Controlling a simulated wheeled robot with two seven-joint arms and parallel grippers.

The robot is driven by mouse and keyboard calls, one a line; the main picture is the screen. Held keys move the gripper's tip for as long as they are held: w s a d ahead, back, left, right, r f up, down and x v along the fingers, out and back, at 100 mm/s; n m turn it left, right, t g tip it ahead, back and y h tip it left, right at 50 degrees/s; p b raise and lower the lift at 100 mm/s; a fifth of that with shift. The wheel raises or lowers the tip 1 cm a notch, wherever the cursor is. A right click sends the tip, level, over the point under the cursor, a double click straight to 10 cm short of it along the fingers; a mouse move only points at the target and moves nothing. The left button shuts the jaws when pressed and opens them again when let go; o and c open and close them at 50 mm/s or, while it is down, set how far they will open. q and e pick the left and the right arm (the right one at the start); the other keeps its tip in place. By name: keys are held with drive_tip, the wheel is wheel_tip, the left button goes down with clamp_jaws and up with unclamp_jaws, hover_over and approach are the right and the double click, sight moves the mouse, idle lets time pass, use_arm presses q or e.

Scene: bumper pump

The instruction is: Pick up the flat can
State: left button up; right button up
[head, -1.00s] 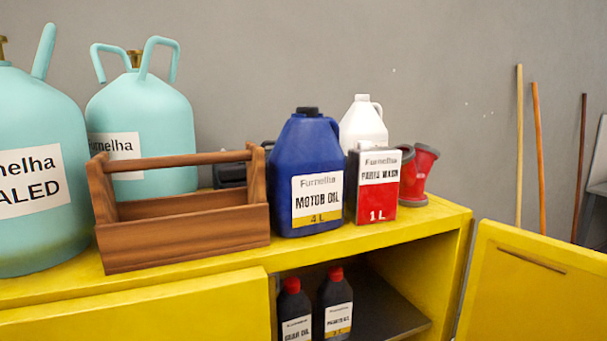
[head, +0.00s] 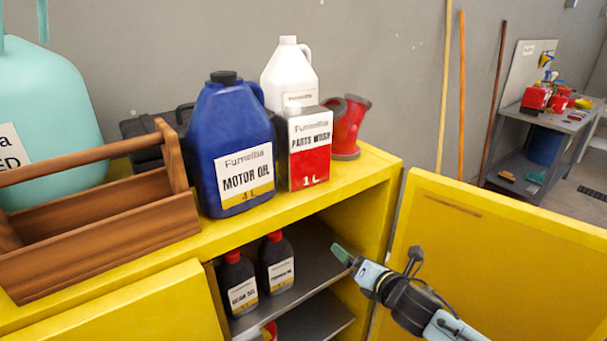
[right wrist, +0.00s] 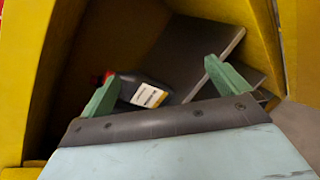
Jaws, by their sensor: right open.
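The flat can best matches the thin rectangular red and white PARTS WASH can (head: 309,160), which stands upright on top of the yellow cabinet (head: 375,172). It is just right of the blue motor oil jug (head: 235,150) and in front of the white jug (head: 288,72). My right gripper (head: 346,257) is in front of the open cabinet, lower than the can and to its right, apart from it. In the right wrist view its two green fingers (right wrist: 165,85) are spread with nothing held between them. The can is not clearly seen there. My left gripper is out of view.
A wooden tool carrier (head: 95,231) stands left of the jug. A red funnel-like part (head: 349,128) is behind the can. Two dark bottles (head: 238,285) (head: 277,262) stand on the inner shelf. The open yellow door (head: 490,265) stands right of my gripper.

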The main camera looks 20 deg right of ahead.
sight(312, 168)
drive_tip(key=s+a+r+n+t+y+p, duration=0.1)
drive_tip(key=a+r+n, duration=0.3)
drive_tip(key=r, duration=0.6)
drive_tip(key=s+a+r+n+t+y+p, duration=0.1)
drive_tip(key=a+r+n+t+y, duration=0.1)
drive_tip(key=r+n, duration=0.5)
drive_tip(key=shift+m, duration=0.8)
drive_tip(key=w+r, duration=0.1)
drive_tip(key=w, duration=0.1)
drive_tip(key=w+a+r, duration=0.1)
drive_tip(key=w, duration=0.1)
drive_tip(key=w+r, duration=0.1)
drive_tip(key=w, duration=0.2)
drive_tip(key=shift+a+p, duration=0.4)
drive_tip(key=shift+p+x, duration=0.4)
drive_tip(key=shift+x, duration=2.6)
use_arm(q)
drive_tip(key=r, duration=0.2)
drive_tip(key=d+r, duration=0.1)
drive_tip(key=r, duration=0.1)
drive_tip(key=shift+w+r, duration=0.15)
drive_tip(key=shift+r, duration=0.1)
use_arm(e)
drive_tip(key=shift+d, duration=0.1)
drive_tip(key=shift+c, duration=0.4)
drive_tip(key=c, duration=1.2)
drive_tip(key=shift+r, duration=0.2)
